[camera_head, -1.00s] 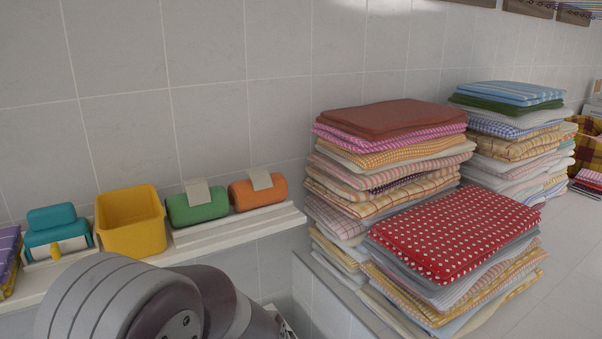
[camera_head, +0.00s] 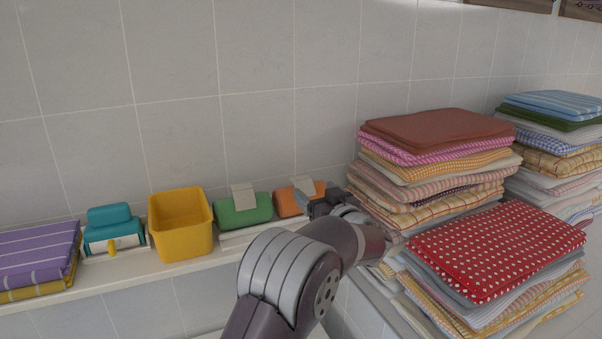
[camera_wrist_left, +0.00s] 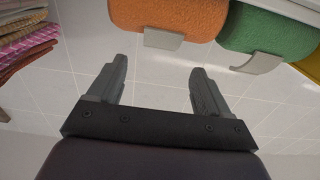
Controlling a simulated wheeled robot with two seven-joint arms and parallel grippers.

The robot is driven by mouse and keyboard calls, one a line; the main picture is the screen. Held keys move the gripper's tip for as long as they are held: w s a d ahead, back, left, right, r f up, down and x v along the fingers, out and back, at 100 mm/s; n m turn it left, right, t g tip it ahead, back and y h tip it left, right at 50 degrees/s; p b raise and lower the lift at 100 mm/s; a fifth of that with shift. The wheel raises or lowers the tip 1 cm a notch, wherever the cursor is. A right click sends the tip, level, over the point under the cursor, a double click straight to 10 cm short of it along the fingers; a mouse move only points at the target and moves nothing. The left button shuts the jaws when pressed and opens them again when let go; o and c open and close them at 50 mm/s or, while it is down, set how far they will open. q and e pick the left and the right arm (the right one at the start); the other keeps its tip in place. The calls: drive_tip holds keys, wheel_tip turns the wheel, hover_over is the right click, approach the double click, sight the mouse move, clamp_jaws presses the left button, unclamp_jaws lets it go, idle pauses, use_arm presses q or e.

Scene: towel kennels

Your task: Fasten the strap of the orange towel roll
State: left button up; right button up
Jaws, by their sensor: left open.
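The orange towel roll (camera_head: 288,201) lies at the right end of the wall shelf. Its pale strap (camera_head: 303,185) stands up from the top in the head view. In the left wrist view the roll (camera_wrist_left: 168,18) is at the top, with a pale strap end (camera_wrist_left: 162,39) along its edge. My left gripper (camera_head: 318,203) is at the roll's right side and hides part of it. In the left wrist view its two fingers (camera_wrist_left: 152,88) are apart with nothing between them. I cannot tell whether it touches the roll. My right gripper is not in view.
A green towel roll (camera_head: 243,210) with its own strap lies left of the orange one. Folded towel stacks (camera_head: 495,250) stand close on the right.

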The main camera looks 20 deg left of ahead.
sight(302, 179)
use_arm(q)
drive_tip(key=p+x, duration=0.3)
drive_tip(key=x, duration=0.5)
drive_tip(key=shift+w+a+r, duration=0.1)
drive_tip(key=shift+w+a, duration=0.15)
drive_tip(key=shift+w, duration=0.1)
drive_tip(key=shift+w+a+p, duration=0.15)
drive_tip(key=shift+a+p, duration=0.15)
drive_tip(key=shift+p, duration=0.05)
